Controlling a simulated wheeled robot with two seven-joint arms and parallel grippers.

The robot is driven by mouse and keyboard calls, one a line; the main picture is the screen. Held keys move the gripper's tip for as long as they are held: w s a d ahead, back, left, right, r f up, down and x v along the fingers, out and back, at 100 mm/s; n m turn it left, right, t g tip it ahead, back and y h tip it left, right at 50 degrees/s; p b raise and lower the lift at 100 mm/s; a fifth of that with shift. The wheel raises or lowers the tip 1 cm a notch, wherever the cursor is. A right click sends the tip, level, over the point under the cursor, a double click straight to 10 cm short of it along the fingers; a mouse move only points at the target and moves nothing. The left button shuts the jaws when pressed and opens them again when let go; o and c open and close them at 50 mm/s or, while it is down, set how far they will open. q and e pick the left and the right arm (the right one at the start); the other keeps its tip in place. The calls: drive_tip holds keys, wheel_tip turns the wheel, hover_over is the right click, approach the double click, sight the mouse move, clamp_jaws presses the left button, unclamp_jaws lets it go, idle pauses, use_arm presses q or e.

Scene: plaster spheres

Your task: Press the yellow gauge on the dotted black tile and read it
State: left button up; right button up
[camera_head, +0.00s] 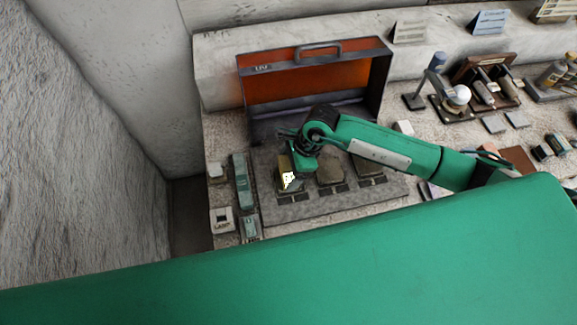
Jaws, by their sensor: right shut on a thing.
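My right gripper (293,159) reaches in from the right and points down over the left end of a dark grey board (325,205). It is shut on the yellow gauge (284,165), which shows as a narrow yellowish body partly covered by the fingers. A small bright face with dark marks (289,181) shows at its lower end, too small to read. The tile under the gauge is mostly hidden, so I cannot make out its dots or tell whether the gauge touches it. My left gripper is not in view.
Two dull brown-grey tiles (329,172) lie to the right on the board. An open orange-lined case (315,82) stands behind. Green blocks (241,180) and a white label card (222,220) are at the left. A stand with a white ball (457,96) is at the back right.

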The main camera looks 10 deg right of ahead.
drive_tip(key=shift+f+b, duration=0.5)
idle(0.8)
drive_tip(key=shift+s+f+b, duration=0.1)
drive_tip(key=shift+f+b, duration=0.05)
drive_tip(key=shift+b, duration=0.2)
idle(1.2)
wheel_tip(320, 180, up, 2)
drive_tip(key=shift+r+p, duration=0.1)
drive_tip(key=shift+p, duration=0.4)
drive_tip(key=shift+r+p, duration=1)
drive_tip(key=shift+r, duration=1.55)
